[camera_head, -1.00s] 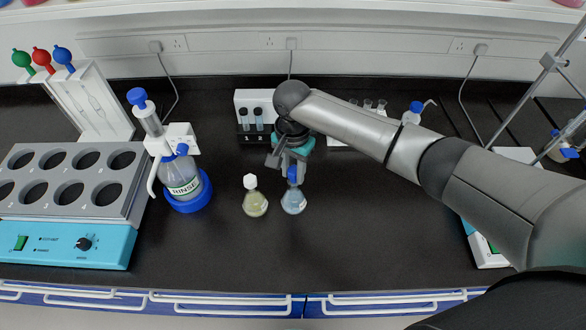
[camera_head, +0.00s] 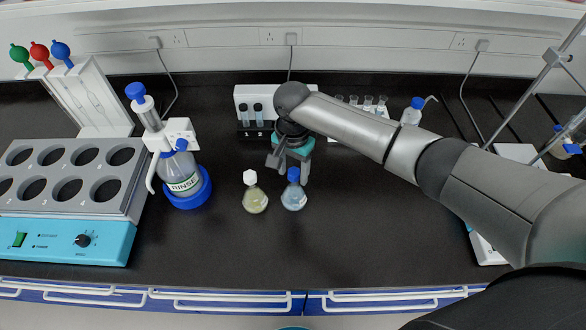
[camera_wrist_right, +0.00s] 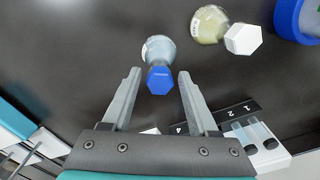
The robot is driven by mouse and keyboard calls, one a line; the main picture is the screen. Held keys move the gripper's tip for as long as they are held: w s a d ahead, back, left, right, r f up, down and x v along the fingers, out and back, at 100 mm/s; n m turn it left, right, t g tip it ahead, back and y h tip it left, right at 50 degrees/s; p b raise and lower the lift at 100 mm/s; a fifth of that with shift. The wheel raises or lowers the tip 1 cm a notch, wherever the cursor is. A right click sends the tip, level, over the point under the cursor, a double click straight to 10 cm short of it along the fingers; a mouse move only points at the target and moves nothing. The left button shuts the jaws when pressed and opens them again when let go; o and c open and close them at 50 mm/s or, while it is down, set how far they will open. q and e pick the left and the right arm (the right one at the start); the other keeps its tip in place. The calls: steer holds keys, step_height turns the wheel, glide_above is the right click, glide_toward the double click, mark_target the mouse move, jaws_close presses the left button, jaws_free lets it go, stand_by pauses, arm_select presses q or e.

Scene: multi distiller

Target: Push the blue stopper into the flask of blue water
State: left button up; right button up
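The flask of blue water (camera_head: 294,199) stands upright on the black bench, and it also shows in the right wrist view (camera_wrist_right: 158,48). The blue stopper (camera_head: 293,175) sits at its mouth; in the right wrist view the stopper (camera_wrist_right: 159,80) is a blue hexagonal cap. How deep it sits is not clear. My right gripper (camera_head: 290,172) is just behind the flask. In the right wrist view its fingers (camera_wrist_right: 159,74) are spread apart, one on each side of the stopper, with gaps between. My left gripper is not in view.
A flask of yellowish liquid with a white stopper (camera_head: 255,198) stands close to the left. A vial rack (camera_head: 257,125) stands behind. The front bench is clear.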

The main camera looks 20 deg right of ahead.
steer(key=shift+o, duration=0.6)
step_height(320, 180, up, 15)
steer(key=p, duration=0.1)
steer(key=shift+r, duration=0.15)
stand_by(0.3)
